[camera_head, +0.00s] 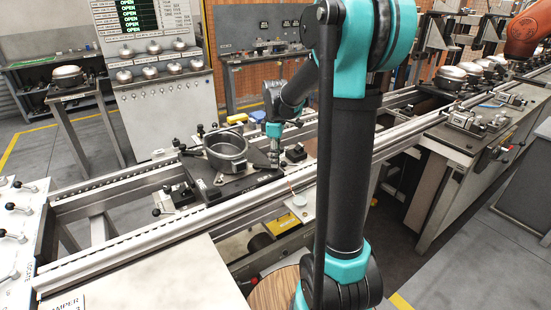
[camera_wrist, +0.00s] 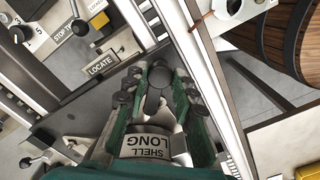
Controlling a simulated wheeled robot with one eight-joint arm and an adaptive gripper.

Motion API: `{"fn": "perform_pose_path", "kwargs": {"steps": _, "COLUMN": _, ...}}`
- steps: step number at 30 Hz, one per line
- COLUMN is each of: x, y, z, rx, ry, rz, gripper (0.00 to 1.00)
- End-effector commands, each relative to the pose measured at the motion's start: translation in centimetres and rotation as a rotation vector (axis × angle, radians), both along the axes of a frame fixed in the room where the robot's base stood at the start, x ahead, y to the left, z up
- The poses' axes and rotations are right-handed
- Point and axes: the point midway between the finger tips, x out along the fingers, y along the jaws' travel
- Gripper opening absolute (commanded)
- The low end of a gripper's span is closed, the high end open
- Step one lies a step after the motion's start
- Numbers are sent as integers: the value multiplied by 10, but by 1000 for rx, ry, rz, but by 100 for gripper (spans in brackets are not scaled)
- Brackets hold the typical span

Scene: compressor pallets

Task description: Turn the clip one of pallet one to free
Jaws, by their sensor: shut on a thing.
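The pallet (camera_head: 228,190) is a dark plate on the conveyor rails in the head view. An open grey metal shell (camera_head: 225,148) stands on it. My gripper (camera_head: 274,158) points down at the pallet's right side, beside the shell. In the wrist view my gripper (camera_wrist: 157,92) has its green fingers either side of a dark clip lever with a round black end (camera_wrist: 158,75), and is shut on it. In the head view the gripped clip is hidden or too small to make out.
Other black-knobbed levers (camera_head: 167,198) sit at the pallet's left end. The conveyor rail (camera_head: 120,245) runs along the pallet's front. A panel with several metal domes (camera_head: 150,70) stands behind. A "LOCATE" label (camera_wrist: 102,67) lies close to the fingers.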

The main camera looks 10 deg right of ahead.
Motion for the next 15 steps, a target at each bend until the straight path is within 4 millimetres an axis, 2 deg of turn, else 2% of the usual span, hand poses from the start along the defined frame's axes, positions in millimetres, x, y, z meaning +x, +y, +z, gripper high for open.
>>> {"fn": "perform_pose_path", "kwargs": {"steps": 8, "x": 0, "y": 0, "z": 0, "rx": 0, "ry": 0, "rz": -23, "gripper": 0}}
{"fn": "perform_pose_path", "kwargs": {"steps": 15, "x": 0, "y": 0, "z": 0, "rx": 0, "ry": 0, "rz": -137, "gripper": 0}}
